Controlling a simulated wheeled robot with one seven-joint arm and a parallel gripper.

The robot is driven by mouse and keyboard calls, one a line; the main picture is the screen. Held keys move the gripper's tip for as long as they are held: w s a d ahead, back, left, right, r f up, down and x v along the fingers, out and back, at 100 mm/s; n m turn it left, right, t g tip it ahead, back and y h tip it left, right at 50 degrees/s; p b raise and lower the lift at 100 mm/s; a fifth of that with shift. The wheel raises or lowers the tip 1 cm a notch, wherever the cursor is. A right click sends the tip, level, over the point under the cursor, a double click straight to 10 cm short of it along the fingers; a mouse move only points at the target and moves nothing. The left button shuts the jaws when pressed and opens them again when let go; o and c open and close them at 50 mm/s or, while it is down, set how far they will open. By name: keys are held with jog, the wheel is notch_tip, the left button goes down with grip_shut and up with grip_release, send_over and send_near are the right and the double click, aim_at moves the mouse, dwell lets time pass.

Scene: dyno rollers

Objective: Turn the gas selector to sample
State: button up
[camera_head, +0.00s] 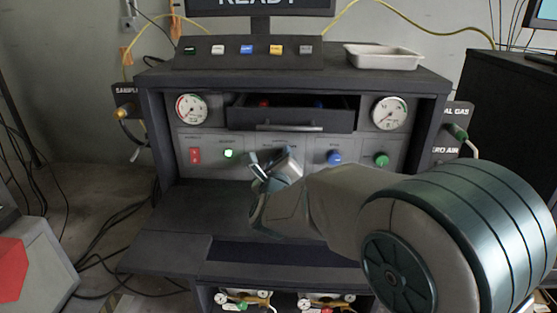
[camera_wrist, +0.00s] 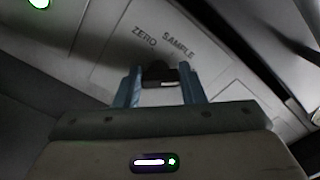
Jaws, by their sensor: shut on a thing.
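The gas selector is a dark knob (camera_wrist: 160,73) on the light control panel, seen in the wrist view below the printed words ZERO and SAMPLE. My gripper (camera_wrist: 160,88) has a finger on each side of the knob and is shut on it. A pale mark shows on the knob's near side between the fingers; which word it lines up with is not clear. In the head view my gripper (camera_head: 272,165) is at the middle of the panel and hides the knob.
An open drawer (camera_head: 290,117) juts out just above my gripper. The shelf (camera_head: 190,215) below is clear on the left.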

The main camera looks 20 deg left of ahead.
jog(key=shift+f, duration=0.1)
jog(key=n+b, duration=0.2)
jog(key=n, duration=0.2)
jog(key=shift+b, duration=0.4)
jog(key=n, duration=0.5)
jog(key=shift+a+b, duration=0.15)
jog(key=shift+b, duration=0.25)
jog(key=shift+s+n, duration=0.1)
jog(key=shift+n, duration=0.3)
jog(key=shift+f, duration=0.1)
jog(key=o, duration=1)
jog(key=v, duration=1.4)
jog(key=shift+a+p, duration=0.1)
jog(key=shift+p, duration=0.3)
